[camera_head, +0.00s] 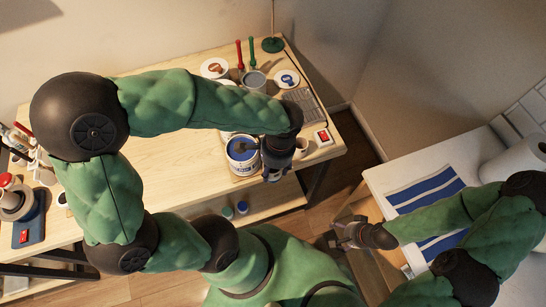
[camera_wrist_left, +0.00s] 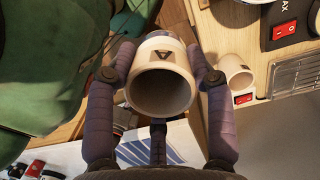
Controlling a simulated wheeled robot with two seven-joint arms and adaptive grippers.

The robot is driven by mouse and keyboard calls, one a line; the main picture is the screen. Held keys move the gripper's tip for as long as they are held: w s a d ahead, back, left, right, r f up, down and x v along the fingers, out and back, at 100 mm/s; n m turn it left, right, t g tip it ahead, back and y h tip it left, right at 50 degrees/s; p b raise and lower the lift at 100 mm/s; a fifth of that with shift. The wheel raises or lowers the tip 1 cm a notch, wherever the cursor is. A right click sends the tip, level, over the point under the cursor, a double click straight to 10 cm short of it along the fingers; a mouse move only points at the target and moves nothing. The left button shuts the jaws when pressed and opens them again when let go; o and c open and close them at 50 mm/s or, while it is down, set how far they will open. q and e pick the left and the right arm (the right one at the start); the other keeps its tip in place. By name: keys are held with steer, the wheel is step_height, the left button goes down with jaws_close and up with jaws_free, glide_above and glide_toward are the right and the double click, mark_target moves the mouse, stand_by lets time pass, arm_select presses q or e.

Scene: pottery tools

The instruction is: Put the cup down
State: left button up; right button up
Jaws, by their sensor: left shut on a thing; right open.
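The cup (camera_wrist_left: 162,88) is cream-coloured, with a dark triangle mark on its side and a dark inside. In the left wrist view my left gripper (camera_wrist_left: 160,55) has a finger on each side of it and is shut on it. The cup's open mouth faces the wrist camera. In the head view my left gripper (camera_head: 275,174) is at the table's front edge, just right of a blue-and-white paint can; the held cup is mostly hidden there. My right gripper (camera_head: 350,234) is open and empty, low between the table and the white counter.
A blue-striped towel (camera_head: 426,189) lies on the counter. The table's left middle has bare wood.

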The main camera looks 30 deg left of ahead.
arm_select(q)
steer(key=shift+s+d+f+m, duration=0.15)
steer(key=shift+s+d+m, duration=0.05)
steer(key=shift+d+m, duration=0.2)
steer(key=w+a+f+b, duration=0.1)
steer(key=w+a+f, duration=0.2)
steer(key=w, duration=0.3)
steer(key=shift+w+a+f, duration=0.35)
steer(key=shift+w+a, duration=0.05)
steer(key=shift+a, duration=0.2)
steer(key=w+a+f, duration=0.1)
steer(key=w+f, duration=0.2)
steer(key=w+a+f, duration=0.1)
steer(key=f, duration=0.1)
steer(key=shift+w+a+f+b, duration=0.15)
steer(key=shift+a+b, duration=0.15)
steer(key=shift+b, duration=0.1)
steer(key=shift+w+a+f+b, duration=0.1)
steer(key=shift+w+f+b, duration=0.1)
steer(key=shift+f, duration=0.8)
steer(key=shift+w+a+f+b, duration=0.1)
steer(key=shift+w+f+b, duration=0.05)
steer(key=shift+f, duration=0.8)
steer(key=shift+f, duration=0.2)
steer(key=o, duration=1.2)
